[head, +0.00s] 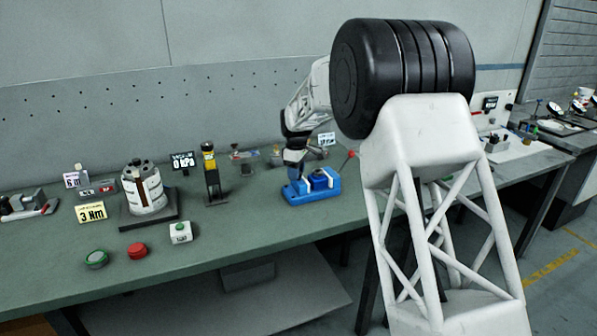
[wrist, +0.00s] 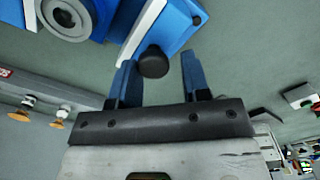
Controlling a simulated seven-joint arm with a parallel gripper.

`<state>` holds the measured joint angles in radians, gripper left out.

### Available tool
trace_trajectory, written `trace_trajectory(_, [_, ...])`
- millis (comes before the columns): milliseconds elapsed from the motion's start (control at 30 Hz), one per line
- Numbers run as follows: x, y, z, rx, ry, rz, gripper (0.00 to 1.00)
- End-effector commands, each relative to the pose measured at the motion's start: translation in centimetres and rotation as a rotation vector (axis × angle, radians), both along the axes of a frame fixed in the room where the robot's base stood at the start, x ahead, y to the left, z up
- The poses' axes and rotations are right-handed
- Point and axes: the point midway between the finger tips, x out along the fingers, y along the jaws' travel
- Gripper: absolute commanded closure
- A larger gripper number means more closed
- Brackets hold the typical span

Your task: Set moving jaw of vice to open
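The blue vice (head: 322,186) stands on the green bench in the middle of the head view. A red-tipped lever (head: 351,154) shows at its right. In the wrist view, a blue vice block (wrist: 178,25) with a pale jaw strip (wrist: 142,35) is at the top, beside another blue part with a round grey face (wrist: 66,14). A black round knob (wrist: 153,62) lies between my fingertips. My gripper (wrist: 158,60) is open around the knob, with a clear gap on its right side. In the head view my gripper (head: 298,171) is down at the vice, partly hard to separate from it.
Left of the vice stand a black and yellow upright device (head: 211,175) and a white cylinder magazine (head: 145,188). A red button (head: 137,250), a green button (head: 96,259) and a small white box (head: 181,233) sit near the front edge. Bench in front of the vice is clear.

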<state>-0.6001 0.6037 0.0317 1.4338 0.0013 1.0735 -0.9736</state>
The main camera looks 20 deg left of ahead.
Motion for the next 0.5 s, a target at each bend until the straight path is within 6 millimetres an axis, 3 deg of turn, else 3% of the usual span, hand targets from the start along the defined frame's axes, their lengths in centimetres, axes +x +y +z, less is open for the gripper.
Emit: trace_trajectory(500, [0.2, -0.2, 1.2, 0.001, -0.002, -0.002, 0.58])
